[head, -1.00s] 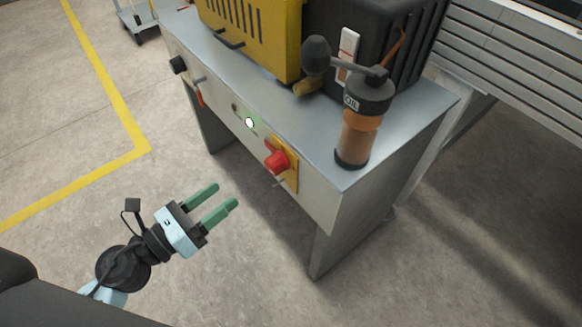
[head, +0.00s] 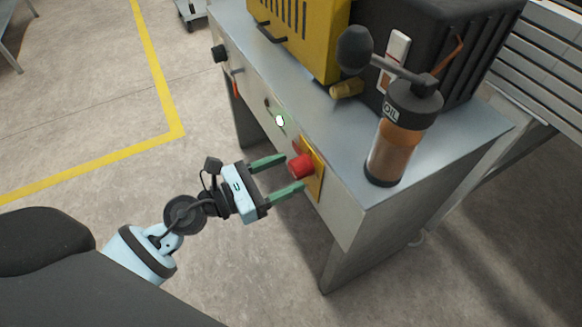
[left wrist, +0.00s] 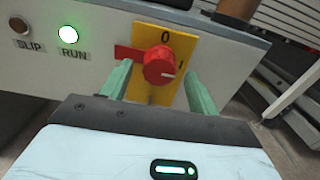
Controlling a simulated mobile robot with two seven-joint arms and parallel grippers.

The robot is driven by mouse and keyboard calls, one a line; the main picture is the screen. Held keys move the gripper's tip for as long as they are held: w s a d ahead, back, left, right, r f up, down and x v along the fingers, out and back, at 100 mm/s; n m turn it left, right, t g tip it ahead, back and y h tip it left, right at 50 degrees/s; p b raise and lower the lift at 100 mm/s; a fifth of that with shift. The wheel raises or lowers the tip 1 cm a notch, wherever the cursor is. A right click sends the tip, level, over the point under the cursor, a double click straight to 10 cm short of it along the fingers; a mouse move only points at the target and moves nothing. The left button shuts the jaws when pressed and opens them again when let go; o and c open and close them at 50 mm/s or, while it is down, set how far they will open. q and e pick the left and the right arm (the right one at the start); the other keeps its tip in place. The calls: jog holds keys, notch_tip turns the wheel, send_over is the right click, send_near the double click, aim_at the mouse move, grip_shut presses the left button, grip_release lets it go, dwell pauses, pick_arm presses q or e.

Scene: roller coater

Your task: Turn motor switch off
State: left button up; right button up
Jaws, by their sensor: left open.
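The motor switch is a red rotary knob (head: 301,166) on a yellow plate (head: 313,180) on the cabinet's front panel. In the left wrist view the knob (left wrist: 159,64) shows a white pointer mark towards the right, near the "I"; a "0" is above it. My left gripper (head: 278,176) is open, its two green fingers on either side of the knob in the picture. In the left wrist view the fingers (left wrist: 158,84) also flank the knob; I cannot tell whether they touch it. The RUN lamp (left wrist: 68,39) glows green. My right gripper is not in view.
An OIL bottle (head: 389,150) stands on the cabinet top (head: 345,140), above the switch. A dark SLIP lamp (left wrist: 19,26) is left of RUN. A black knob (head: 219,53) is on the panel's far end. Open floor (head: 90,130) lies left of the cabinet.

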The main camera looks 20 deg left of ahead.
pick_arm(q)
jog(key=shift+x, duration=0.9)
jog(key=shift+w+d, duration=0.15)
jog(key=shift+w, duration=0.05)
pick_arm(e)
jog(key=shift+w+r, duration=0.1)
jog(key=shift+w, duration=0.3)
pick_arm(q)
jog(key=c, duration=1)
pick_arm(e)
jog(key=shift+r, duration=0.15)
